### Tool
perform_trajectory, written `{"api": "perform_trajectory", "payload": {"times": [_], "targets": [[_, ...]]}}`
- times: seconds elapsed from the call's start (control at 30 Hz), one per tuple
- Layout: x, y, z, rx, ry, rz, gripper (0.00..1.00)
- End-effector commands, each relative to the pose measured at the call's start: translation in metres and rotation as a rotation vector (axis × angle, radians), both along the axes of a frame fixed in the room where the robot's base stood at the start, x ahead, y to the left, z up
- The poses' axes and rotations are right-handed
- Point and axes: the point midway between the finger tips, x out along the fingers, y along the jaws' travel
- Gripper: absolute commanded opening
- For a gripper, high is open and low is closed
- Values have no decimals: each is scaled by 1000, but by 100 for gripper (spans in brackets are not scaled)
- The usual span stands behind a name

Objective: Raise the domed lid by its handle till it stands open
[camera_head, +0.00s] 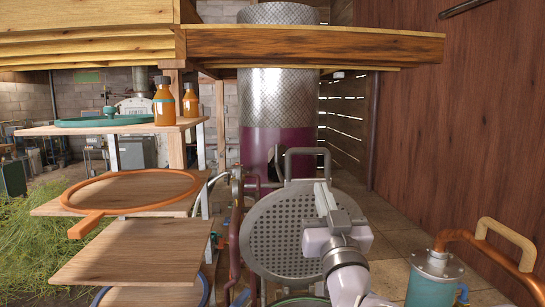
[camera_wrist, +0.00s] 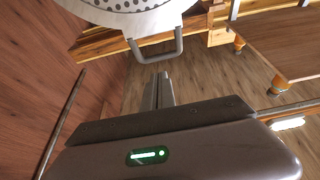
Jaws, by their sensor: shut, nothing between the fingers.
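A round grey lid (camera_head: 273,240) stands steeply raised in the head view, its flat perforated face towards me. I take it for the domed lid; its dome does not show. A grey loop handle (camera_head: 307,152) rises from its top edge. In the wrist view the lid (camera_wrist: 130,8) is at the top and the handle (camera_wrist: 157,57) hangs below it in the picture. My gripper (camera_head: 321,190) is in front of the lid's upper right part, hiding some of it. The fingers (camera_wrist: 161,76) are shut and empty, pointing towards the handle with a small visible gap.
Wooden shelves stand at left, with an orange ring (camera_head: 185,178) and amber bottles (camera_head: 164,105). A wooden beam (camera_head: 310,45) crosses above. A tall metal column (camera_head: 278,105) is behind the lid. A teal canister (camera_head: 433,280) with a copper pipe (camera_head: 480,242) is at lower right.

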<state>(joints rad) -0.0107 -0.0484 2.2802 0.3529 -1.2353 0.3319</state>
Motion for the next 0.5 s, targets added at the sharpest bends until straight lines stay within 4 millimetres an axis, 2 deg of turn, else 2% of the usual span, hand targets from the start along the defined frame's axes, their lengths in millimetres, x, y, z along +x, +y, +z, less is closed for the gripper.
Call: {"api": "perform_trajectory", "payload": {"times": [0.3, 0.5], "targets": [[65, 0, 29, 0, 1, 0, 0], [96, 0, 41, 0, 1, 0, 0]]}}
